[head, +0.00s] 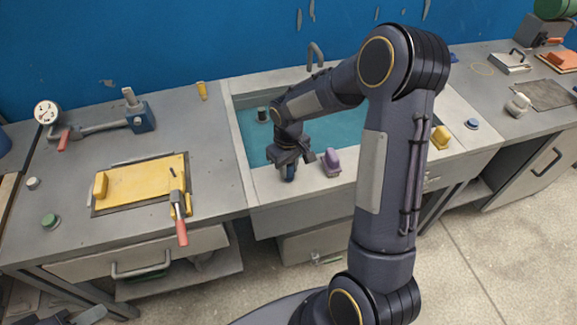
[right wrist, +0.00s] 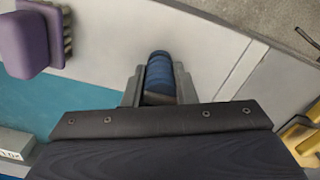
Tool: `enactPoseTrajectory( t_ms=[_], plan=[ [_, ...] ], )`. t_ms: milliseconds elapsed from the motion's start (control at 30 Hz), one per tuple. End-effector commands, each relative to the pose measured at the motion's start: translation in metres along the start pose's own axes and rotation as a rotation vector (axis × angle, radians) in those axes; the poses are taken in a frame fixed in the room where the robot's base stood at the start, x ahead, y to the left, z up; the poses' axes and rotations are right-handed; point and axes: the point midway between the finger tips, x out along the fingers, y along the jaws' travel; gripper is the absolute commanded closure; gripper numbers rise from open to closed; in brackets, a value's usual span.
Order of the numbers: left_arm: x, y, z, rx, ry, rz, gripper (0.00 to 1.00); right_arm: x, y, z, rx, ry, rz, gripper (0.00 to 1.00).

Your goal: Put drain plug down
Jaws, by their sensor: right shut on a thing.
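My right gripper (head: 288,165) is shut on a dark blue ribbed cylinder, the drain plug (head: 290,173). In the right wrist view the plug (right wrist: 160,75) sits between the two fingers (right wrist: 158,88). The gripper points down over the pale front rim of the sink (head: 275,191). I cannot tell whether the plug touches the rim. Dark parts at the bottom left edge of the head view look like my left gripper (head: 75,318), mostly cut off.
A purple brush (head: 331,162) stands on the rim just right of the gripper; it also shows in the right wrist view (right wrist: 28,38). A yellow block (head: 440,137) is at the right. The rim left of the gripper is clear.

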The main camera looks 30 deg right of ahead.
Motion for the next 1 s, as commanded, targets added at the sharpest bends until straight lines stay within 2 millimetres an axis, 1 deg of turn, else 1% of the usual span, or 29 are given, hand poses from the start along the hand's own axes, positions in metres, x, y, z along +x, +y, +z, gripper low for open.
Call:
enactPoseTrajectory(
  t_ms=[33, 67, 200, 467, 567, 633, 767, 1000],
  plan=[
    [0.003, -0.001, 0.002, 0.000, 0.000, 0.000, 0.64, 0.004, 0.000, 0.000, 0.000, 0.000, 0.000, 1.00],
    [0.002, -0.001, 0.001, 0.000, 0.000, 0.000, 0.64, 0.002, 0.000, 0.000, 0.000, 0.000, 0.000, 0.73],
    [0.001, -0.001, 0.001, 0.000, 0.000, 0.000, 0.64, 0.002, 0.000, 0.000, 0.000, 0.000, 0.000, 0.54],
    [0.001, -0.001, 0.001, 0.000, 0.000, 0.000, 0.64, 0.001, 0.000, 0.000, 0.000, 0.000, 0.000, 0.54],
    [-0.003, 0.002, -0.002, 0.000, 0.000, 0.000, 0.64, -0.004, 0.000, 0.000, 0.000, 0.000, 0.000, 0.54],
    [-0.001, 0.000, 0.000, 0.000, 0.000, 0.000, 0.64, -0.009, 0.000, -0.001, 0.000, 0.004, 0.001, 0.54],
    [0.001, -0.001, 0.001, 0.000, 0.000, 0.000, 0.64, -0.034, 0.000, -0.001, 0.000, 0.007, 0.001, 0.54],
    [0.003, -0.002, 0.002, 0.000, 0.000, 0.000, 0.64, -0.086, 0.000, -0.001, 0.000, 0.006, 0.000, 0.54]
  ],
)
